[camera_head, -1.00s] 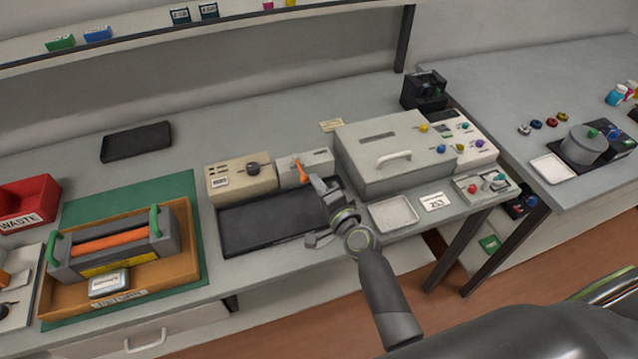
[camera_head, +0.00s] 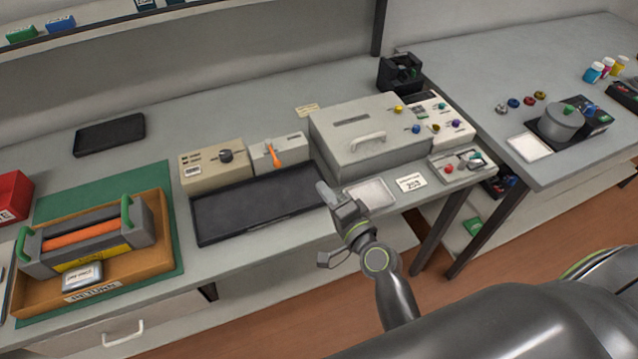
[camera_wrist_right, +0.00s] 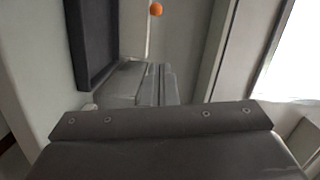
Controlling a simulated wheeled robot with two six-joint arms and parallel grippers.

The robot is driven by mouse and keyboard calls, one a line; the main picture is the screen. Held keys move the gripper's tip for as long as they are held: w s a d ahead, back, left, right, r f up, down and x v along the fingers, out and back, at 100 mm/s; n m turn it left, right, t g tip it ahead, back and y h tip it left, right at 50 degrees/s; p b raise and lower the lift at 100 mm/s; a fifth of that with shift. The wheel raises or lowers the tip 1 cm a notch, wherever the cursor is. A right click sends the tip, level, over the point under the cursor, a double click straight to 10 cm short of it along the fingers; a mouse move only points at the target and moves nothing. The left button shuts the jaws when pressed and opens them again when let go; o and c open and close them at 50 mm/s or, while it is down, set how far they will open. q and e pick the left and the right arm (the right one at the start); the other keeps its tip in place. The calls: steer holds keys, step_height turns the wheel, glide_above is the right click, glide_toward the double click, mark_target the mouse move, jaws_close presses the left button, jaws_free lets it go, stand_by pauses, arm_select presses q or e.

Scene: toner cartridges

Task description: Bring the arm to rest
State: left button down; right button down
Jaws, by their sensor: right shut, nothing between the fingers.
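My right arm enters the head view from the lower right. Its gripper (camera_head: 328,194) is shut and empty, above the bench's front edge between the black tray and the small white tray. The right wrist view shows the grey gripper body (camera_wrist_right: 160,140) and the shut fingers (camera_wrist_right: 145,84), with an orange tip (camera_wrist_right: 156,9) beyond them. That orange part is the lever (camera_head: 273,155) on a small grey box behind the black tray. My left gripper is not in view.
The black tray (camera_head: 205,226) lies left of the gripper and the small white tray (camera_head: 370,193) lies right of it. A large grey box (camera_head: 340,150) stands behind. A wooden return tray (camera_head: 172,262) with a cartridge (camera_head: 85,240) sits at left. Floor is open in front.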

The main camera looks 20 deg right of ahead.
steer(key=s+d+f+n+g, duration=0.1)
steer(key=s+f+n+g, duration=0.25)
steer(key=s+n, duration=0.2)
steer(key=s+d+f+n+g, duration=0.2)
steer(key=s+n+g, duration=0.25)
steer(key=s, duration=0.25)
steer(key=s+d+n+g+h, duration=0.3)
steer(key=s+d+g+h, duration=0.25)
steer(key=s+d, duration=0.6)
step_height(320, 180, down, 27)
steer(key=s+g, duration=0.1)
steer(key=s, duration=0.1)
steer(key=s+a+f+g+y, duration=0.1)
steer(key=s+a+f, duration=0.1)
steer(key=s+f, duration=1.2)
steer(key=shift+f, duration=0.35)
